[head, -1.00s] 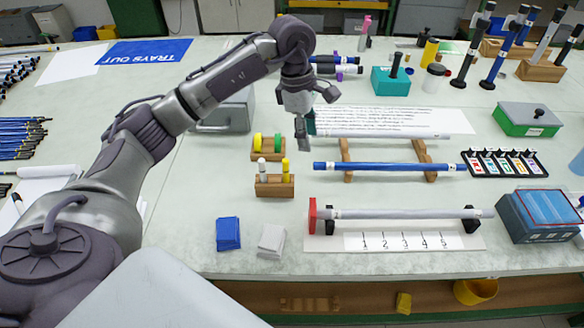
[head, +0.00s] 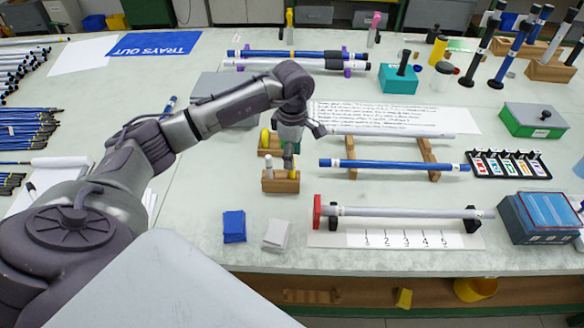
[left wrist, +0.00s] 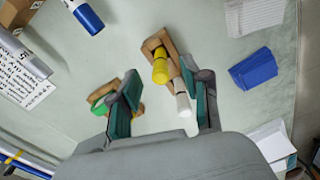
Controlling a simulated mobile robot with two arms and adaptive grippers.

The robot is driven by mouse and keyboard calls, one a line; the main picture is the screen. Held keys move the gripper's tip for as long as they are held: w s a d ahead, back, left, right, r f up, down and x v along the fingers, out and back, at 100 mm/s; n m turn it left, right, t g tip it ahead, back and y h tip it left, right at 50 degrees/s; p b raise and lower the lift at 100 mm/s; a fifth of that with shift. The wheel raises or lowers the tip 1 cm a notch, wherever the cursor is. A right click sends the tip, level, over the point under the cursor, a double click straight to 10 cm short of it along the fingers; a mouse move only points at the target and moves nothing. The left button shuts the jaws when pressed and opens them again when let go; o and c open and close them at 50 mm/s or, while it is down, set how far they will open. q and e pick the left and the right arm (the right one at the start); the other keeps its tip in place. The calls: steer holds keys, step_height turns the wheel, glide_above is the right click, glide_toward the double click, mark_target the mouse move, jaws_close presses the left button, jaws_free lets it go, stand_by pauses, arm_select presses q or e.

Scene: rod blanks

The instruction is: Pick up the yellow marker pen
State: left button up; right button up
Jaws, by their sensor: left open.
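In the left wrist view, the holder (left wrist: 157,42) lies beyond my fingers. My left gripper (head: 288,160) is open above the holder, and its fingers hide much of the yellow pen in the head view. In the left wrist view, my left gripper (left wrist: 163,100) has its two teal-padded fingers spread apart. The yellow pen shows between them and the white marker (left wrist: 183,104) is close to the right finger. Contact cannot be made out. My right gripper is not in view.
A second wooden holder with yellow and green round pieces (left wrist: 103,104) is close to the left finger. A blue stack (head: 234,226) and a pale stack (head: 276,235) lie toward the front edge. A blue rod (head: 390,164) rests on wooden supports at right.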

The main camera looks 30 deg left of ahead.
mark_target(292, 173)
arm_select(q)
steer(key=shift+f, duration=1.3)
jaws_close()
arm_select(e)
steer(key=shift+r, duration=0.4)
arm_select(q)
steer(key=shift+r, duration=0.15)
